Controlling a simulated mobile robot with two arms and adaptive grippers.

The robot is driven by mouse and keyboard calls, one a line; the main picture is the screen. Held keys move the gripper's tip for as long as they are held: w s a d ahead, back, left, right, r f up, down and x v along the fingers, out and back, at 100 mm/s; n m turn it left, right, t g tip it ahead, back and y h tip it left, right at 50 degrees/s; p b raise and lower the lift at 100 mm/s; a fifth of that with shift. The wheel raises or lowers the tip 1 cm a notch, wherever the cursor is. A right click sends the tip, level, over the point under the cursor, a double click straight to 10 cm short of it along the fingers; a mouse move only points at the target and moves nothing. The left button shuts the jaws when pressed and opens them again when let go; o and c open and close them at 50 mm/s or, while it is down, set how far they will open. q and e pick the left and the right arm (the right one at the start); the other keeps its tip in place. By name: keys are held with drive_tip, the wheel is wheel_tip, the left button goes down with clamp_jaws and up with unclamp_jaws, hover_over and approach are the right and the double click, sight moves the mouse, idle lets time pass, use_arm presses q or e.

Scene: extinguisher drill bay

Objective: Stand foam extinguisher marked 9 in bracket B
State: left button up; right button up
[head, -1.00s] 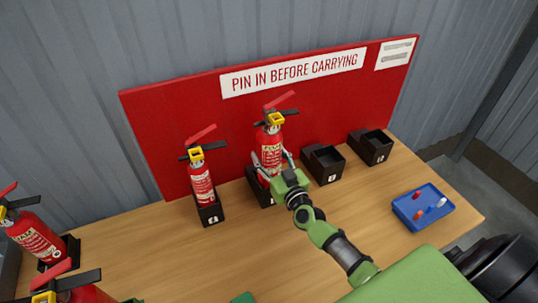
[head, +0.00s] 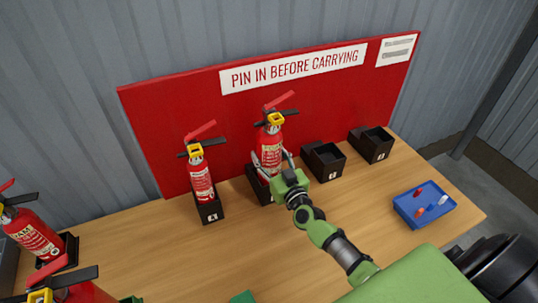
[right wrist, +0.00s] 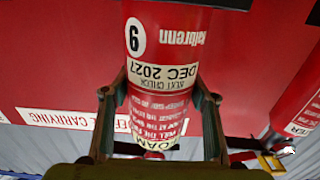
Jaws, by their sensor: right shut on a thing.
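The red foam extinguisher marked 9 (head: 268,140) is upright at the second bracket from the left (head: 257,185), in front of the red board. My right gripper (head: 272,165) is shut around its body. In the right wrist view, the extinguisher (right wrist: 165,60) shows a 9 and a partly covered foam label between the fingers (right wrist: 160,108). My gripper hides the bracket's front and its letter, so I cannot tell whether the base rests on the bracket floor. My left gripper is not in view.
Another red extinguisher (head: 201,182) stands in bracket A (head: 210,211), just left. Two empty black brackets (head: 323,160) (head: 371,144) stand to the right. A blue tray (head: 405,211) with small pieces lies at the right. More extinguishers (head: 33,232) are at the left front.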

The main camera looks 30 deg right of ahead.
drive_tip(key=o, duration=1.8)
drive_tip(key=shift+r, duration=0.5)
drive_tip(key=shift+s+f, duration=0.1)
drive_tip(key=shift+s+a+f, duration=0.1)
drive_tip(key=shift+s+f, duration=0.05)
drive_tip(key=shift+f, duration=0.5)
drive_tip(key=s, duration=0.7)
drive_tip(key=s+r, duration=0.1)
drive_tip(key=s, duration=0.3)
drive_tip(key=shift+s+a, duration=0.3)
drive_tip(key=shift+s, duration=0.05)
